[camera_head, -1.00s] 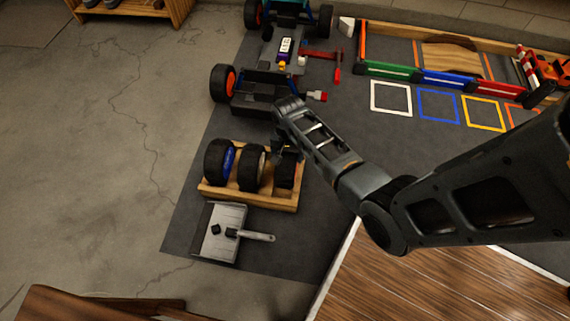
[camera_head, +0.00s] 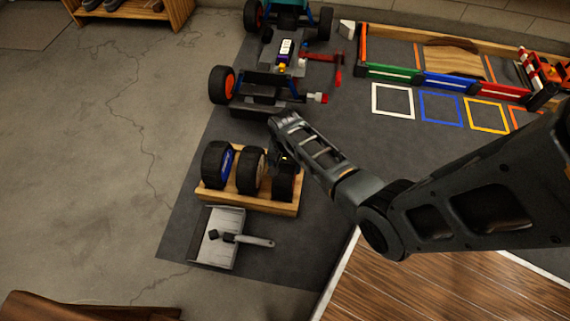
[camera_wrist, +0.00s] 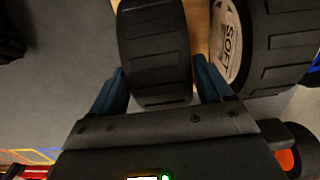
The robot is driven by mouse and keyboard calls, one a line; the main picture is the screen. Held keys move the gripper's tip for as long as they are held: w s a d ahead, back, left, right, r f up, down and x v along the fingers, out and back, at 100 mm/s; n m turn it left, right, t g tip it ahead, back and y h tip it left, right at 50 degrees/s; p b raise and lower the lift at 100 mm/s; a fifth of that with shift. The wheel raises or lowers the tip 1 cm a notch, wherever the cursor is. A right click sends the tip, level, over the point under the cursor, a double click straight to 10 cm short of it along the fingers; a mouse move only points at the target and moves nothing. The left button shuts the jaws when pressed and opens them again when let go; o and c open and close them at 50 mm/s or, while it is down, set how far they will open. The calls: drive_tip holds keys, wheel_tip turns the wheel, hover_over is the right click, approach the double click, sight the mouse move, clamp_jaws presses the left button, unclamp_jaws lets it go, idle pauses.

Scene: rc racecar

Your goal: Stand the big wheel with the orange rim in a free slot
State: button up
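A wooden rack (camera_head: 247,201) on the dark mat holds upright wheels side by side. The left wheel (camera_head: 213,166) has a blue rim, and the middle wheel (camera_head: 248,172) has a pale rim, lettered in the wrist view. A black-tyred wheel (camera_head: 283,184) stands upright at the rack's right end; it also shows in the wrist view (camera_wrist: 155,50). Its rim is hidden, so I cannot tell its colour. My gripper (camera_wrist: 162,80) has one finger against each side of this wheel and looks shut on it. In the head view my arm partly covers the gripper.
A dustpan with a brush (camera_head: 222,238) lies in front of the rack. Behind stands a car (camera_head: 270,75) with an orange-rimmed wheel (camera_head: 222,84) mounted. Coloured squares (camera_head: 438,106) and low barriers lie at the right. The concrete floor at the left is clear.

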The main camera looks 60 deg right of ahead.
drive_tip(key=o, duration=0.3)
drive_tip(key=shift+o, duration=0.2)
wheel_tip(320, 180, up, 12)
drive_tip(key=p, duration=0.6)
drive_tip(key=shift+r, duration=0.15)
drive_tip(key=s+a+r+n+t+h, duration=0.1)
drive_tip(key=s+a+r+n+t, duration=0.25)
drive_tip(key=s+a, duration=0.3)
drive_tip(key=s+a+r+n+t+h, duration=0.1)
drive_tip(key=s+a+r+n+t, duration=0.1)
drive_tip(key=s+a+n+t, duration=0.4)
drive_tip(key=s+a+r+n+t, duration=0.1)
drive_tip(key=s+a+r, duration=0.1)
drive_tip(key=r, duration=0.7)
drive_tip(key=s+a+r+n+t+y, duration=0.1)
drive_tip(key=s+r, duration=0.4)
drive_tip(key=r, duration=0.5)
drive_tip(key=s+a+r+n+t+y, duration=0.1)
drive_tip(key=s+a+r+n+t, duration=0.1)
drive_tip(key=r, duration=0.7)
drive_tip(key=shift+s+a+r+t, duration=0.2)
drive_tip(key=shift+s+a+t, duration=0.5)
drive_tip(key=shift+s, duration=0.3)
